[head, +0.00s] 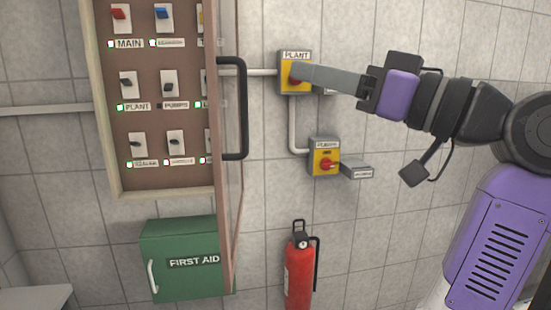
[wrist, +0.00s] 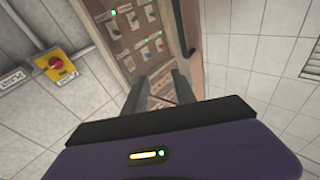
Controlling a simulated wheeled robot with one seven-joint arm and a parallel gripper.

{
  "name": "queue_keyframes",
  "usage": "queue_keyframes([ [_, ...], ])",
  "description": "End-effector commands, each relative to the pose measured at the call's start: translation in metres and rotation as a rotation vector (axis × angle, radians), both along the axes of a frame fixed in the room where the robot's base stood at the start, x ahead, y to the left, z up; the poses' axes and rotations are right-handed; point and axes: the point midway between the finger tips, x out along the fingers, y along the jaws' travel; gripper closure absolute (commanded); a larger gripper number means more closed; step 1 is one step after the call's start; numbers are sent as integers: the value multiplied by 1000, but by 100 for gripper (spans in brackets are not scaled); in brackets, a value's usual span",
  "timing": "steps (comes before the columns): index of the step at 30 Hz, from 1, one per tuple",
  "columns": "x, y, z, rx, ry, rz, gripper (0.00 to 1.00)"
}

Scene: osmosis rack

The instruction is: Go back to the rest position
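My gripper (head: 300,74) is at the end of my raised purple and black arm, pointing left in the head view. Its fingertips overlap the red knob of the yellow PLANT switch box (head: 284,86); I cannot tell whether they touch it. In the wrist view the two grey fingers (wrist: 160,77) stand apart with nothing held between them. A second yellow switch box (head: 324,160) with a red knob is on the wall below. One yellow switch box (wrist: 55,63) shows left of the fingers in the wrist view.
A panel (head: 155,100) of labelled switches hangs at left, its door (head: 229,120) open, with a black handle (head: 240,110) sticking out. Below are a green first aid box (head: 180,275) and a red fire extinguisher (head: 298,275). The tiled wall at lower centre-right is clear.

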Motion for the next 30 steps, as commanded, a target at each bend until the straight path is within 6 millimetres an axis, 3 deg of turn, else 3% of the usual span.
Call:
queue_keyframes([
  [3,12,-15,5,91,-26,-95,68],
  [7,27,-35,-15,172,-33,-211,68],
  [11,37,-55,-47,224,-34,-321,68],
  [15,40,-78,-97,259,-34,-447,68],
  [23,15,-114,-193,259,-46,-640,68],
  [30,-33,-134,-272,208,-57,-763,68],
])
